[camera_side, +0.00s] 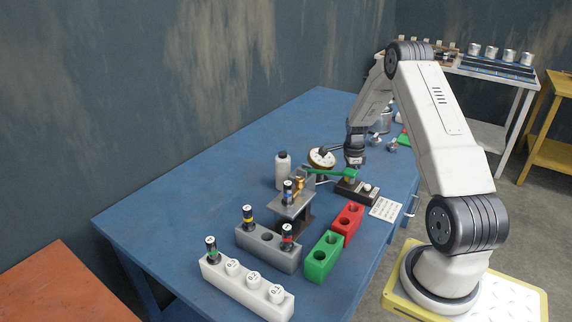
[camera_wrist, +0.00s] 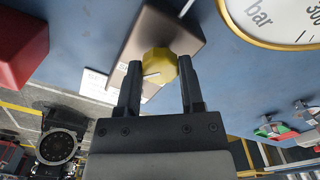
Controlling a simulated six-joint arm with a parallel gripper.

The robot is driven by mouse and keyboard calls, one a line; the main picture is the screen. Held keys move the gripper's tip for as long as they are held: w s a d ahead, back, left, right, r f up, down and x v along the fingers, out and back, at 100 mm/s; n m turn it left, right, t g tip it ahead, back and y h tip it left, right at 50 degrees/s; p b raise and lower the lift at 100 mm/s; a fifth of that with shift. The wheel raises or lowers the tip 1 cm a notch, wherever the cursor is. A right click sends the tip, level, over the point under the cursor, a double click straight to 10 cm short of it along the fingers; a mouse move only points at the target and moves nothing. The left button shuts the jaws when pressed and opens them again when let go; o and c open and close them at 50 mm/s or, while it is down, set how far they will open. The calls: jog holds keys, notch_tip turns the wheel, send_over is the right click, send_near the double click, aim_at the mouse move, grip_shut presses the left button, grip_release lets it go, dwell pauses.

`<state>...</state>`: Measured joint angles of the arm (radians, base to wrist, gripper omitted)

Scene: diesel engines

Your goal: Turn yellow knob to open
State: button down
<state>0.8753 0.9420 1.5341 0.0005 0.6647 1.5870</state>
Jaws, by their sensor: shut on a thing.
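The yellow knob (camera_wrist: 159,66) sits on a dark brown block in the wrist view, with a short white mark on its face. My gripper (camera_wrist: 160,88) is shut on the knob, with one dark finger on each side of it. In the side view my gripper (camera_side: 355,160) points down over the dark block (camera_side: 352,190). The knob itself is hard to make out there. A green lever (camera_side: 330,171) runs left from the block area toward a brass fitting (camera_side: 299,183).
A round pressure gauge (camera_side: 321,157) stands close by; its dial (camera_wrist: 280,18) shows large in the wrist view. A grey stand (camera_side: 291,205) holds a dark injector. Red (camera_side: 347,221) and green (camera_side: 322,258) blocks, a grey rack (camera_side: 268,249) and a white rack (camera_side: 247,287) stand nearer the front.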

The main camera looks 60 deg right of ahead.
jog(key=n, duration=0.4)
jog(key=shift+n, duration=0.3)
jog(key=n, duration=0.4)
jog(key=shift+n, duration=0.4)
jog(key=shift+c, duration=1.1)
grip_release()
jog(key=shift+r, duration=0.15)
jog(key=shift+r, duration=3.8)
